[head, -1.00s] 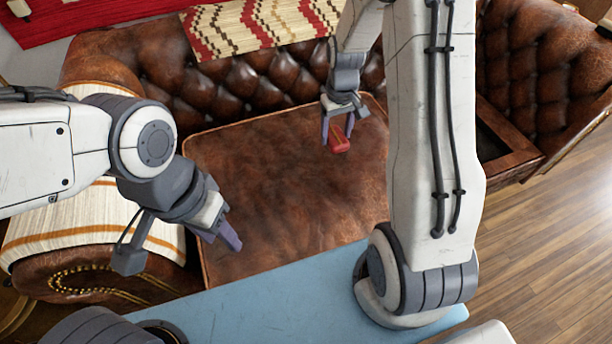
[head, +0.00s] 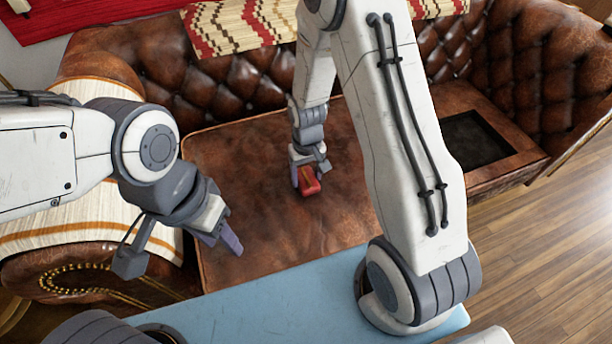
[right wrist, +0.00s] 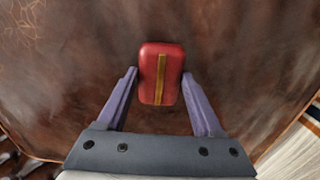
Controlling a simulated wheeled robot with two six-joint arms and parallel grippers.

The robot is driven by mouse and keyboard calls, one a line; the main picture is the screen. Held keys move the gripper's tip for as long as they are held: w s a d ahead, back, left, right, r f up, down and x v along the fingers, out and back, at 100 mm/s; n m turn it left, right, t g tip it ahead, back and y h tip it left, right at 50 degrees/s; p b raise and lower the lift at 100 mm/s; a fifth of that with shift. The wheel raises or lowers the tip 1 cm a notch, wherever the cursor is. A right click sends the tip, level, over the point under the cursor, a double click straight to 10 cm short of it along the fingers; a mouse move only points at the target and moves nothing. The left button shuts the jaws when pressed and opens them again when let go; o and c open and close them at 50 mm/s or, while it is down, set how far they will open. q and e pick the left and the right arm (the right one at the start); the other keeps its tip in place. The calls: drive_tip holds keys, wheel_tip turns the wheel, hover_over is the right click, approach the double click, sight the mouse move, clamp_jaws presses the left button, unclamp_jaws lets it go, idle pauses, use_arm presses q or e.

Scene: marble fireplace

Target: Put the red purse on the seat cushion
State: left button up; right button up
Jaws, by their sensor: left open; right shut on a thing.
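The red purse (head: 309,183) is a small red block with a gold stripe, held at the fingertips of my right gripper (head: 307,178). In the right wrist view the purse (right wrist: 161,75) sits between the two purple fingers (right wrist: 160,92). The brown leather seat cushion (head: 250,215) lies beneath it; its leather also fills the right wrist view (right wrist: 60,70). I cannot tell whether the purse touches the cushion or hangs just above it. My left gripper (head: 228,240) is open and empty over the cushion's left front part.
The tufted brown sofa back (head: 220,95) stands behind the cushion, with a patterned throw (head: 245,28) over it. A dark tray (head: 470,140) is at the right. A blue surface (head: 270,305) lies in front. Much of the cushion is bare.

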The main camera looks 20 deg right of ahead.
sight(307, 178)
drive_tip(key=shift+r, duration=0.1)
drive_tip(key=o, duration=1.4)
drive_tip(key=s+a+r+n+p, duration=0.1)
drive_tip(key=a+r, duration=0.1)
drive_tip(key=r, duration=0.6)
drive_tip(key=s+a+r+p, duration=0.2)
drive_tip(key=r, duration=0.6)
drive_tip(key=s+a+r+n, duration=0.3)
drive_tip(key=s+r, duration=0.1)
drive_tip(key=s, duration=0.5)
drive_tip(key=s+a+r+n+y, duration=0.1)
drive_tip(key=s+a+r+n, duration=0.2)
drive_tip(key=s, duration=0.6)
drive_tip(key=shift+s+a+r, duration=0.15)
drive_tip(key=shift+a+r, duration=0.3)
drive_tip(key=shift+a, duration=0.25)
